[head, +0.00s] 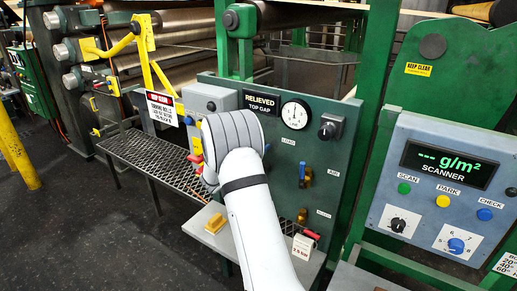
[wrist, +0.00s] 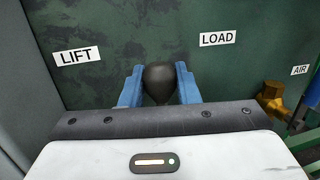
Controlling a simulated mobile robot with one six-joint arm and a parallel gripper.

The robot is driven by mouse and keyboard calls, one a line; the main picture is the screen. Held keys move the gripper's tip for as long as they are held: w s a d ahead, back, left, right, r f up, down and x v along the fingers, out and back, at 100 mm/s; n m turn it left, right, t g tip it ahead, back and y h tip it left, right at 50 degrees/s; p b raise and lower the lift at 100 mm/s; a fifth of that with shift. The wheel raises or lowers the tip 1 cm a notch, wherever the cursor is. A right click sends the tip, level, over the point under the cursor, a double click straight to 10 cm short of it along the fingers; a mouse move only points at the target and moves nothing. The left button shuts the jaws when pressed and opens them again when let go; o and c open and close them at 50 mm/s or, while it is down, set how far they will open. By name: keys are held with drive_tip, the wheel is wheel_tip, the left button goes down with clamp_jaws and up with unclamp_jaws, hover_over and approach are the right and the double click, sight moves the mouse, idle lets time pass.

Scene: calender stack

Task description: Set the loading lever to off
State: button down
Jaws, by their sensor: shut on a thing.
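The loading lever's dark rounded knob (wrist: 160,84) sits between the two blue fingers of my gripper (wrist: 159,76) in the wrist view. The fingers are shut on it, one on each side. Behind it is the green panel, with a LIFT label (wrist: 77,57) to the left and a LOAD label (wrist: 217,39) to the right; the knob lies between them. The lever's shaft is hidden, and no off label shows. In the head view my arm covers the fingers and the lever, in front of the panel (head: 345,150).
Right of the knob are a brass valve (wrist: 272,101) and an AIR label (wrist: 299,70). The panel also bears a RELIEVED TOP GAP plate (head: 262,104), a gauge (head: 295,114) and a black knob (head: 328,127). A scanner console (head: 440,185) stands right. A shelf (head: 215,240) lies below.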

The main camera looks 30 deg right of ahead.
drive_tip(key=c, duration=1.3)
unclamp_jaws()
drive_tip(key=shift+d+r, duration=0.1)
drive_tip(key=shift+d, duration=0.05)
drive_tip(key=shift+c, duration=0.2)
drive_tip(key=shift+o, duration=1.1)
drive_tip(key=b+v, duration=0.2)
drive_tip(key=v, duration=0.6)
drive_tip(key=shift+s, duration=0.1)
